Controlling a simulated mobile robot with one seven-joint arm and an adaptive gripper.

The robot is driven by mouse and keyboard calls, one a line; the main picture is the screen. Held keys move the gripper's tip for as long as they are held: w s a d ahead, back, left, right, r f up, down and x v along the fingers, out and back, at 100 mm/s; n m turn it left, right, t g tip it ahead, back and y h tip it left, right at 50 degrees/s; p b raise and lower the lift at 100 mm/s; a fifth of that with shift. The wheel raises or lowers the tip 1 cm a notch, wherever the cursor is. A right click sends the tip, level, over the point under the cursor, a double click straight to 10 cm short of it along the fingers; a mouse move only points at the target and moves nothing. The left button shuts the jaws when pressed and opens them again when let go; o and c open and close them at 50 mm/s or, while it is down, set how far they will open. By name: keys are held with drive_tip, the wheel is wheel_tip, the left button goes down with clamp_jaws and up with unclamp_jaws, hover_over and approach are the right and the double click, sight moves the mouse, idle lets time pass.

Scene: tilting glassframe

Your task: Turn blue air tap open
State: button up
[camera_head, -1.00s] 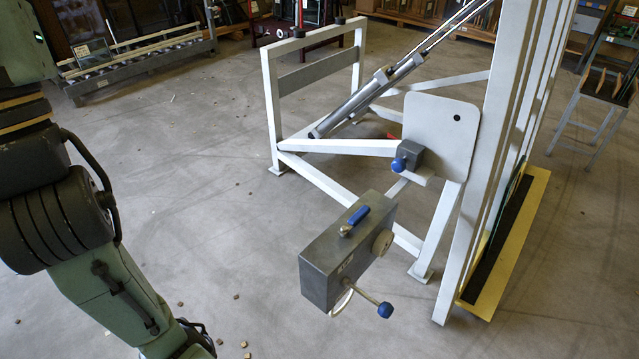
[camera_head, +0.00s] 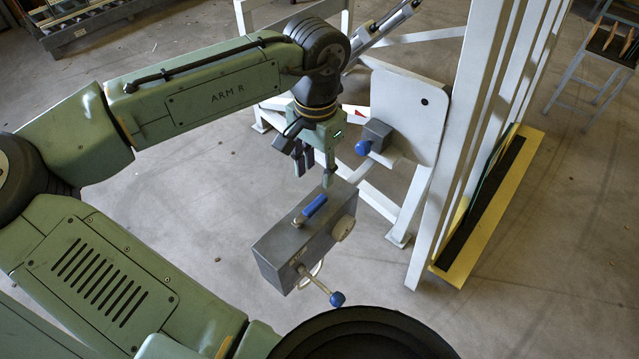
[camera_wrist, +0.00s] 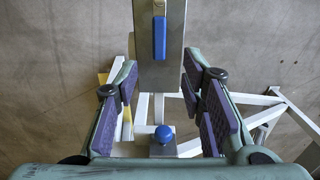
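The blue air tap (camera_head: 315,206) is a blue lever on a brass fitting, on top of a grey box (camera_head: 283,262). The lever lies along the box's length. In the wrist view the blue lever (camera_wrist: 159,37) is upright in the picture at top centre, on the grey box face (camera_wrist: 150,72). My gripper (camera_head: 314,168) points down just above and behind the tap in the head view. Its fingers are wide apart and empty in the wrist view (camera_wrist: 160,75). The lever appears beyond the fingertips, not between them; I see no contact.
A rod with a blue ball knob (camera_head: 337,299) sticks out of the box's front. Another blue knob (camera_head: 363,147) sits on a small grey block beside a white plate (camera_head: 408,112). White frame posts (camera_head: 478,110) and a yellow-edged base (camera_head: 497,222) stand at right.

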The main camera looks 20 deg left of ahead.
sight(318, 202)
wheel_tip(318, 202, down, 10)
drive_tip(key=shift+d+r, duration=0.1)
drive_tip(key=shift+r, duration=0.15)
clamp_jaws()
idle(0.5)
idle(0.4)
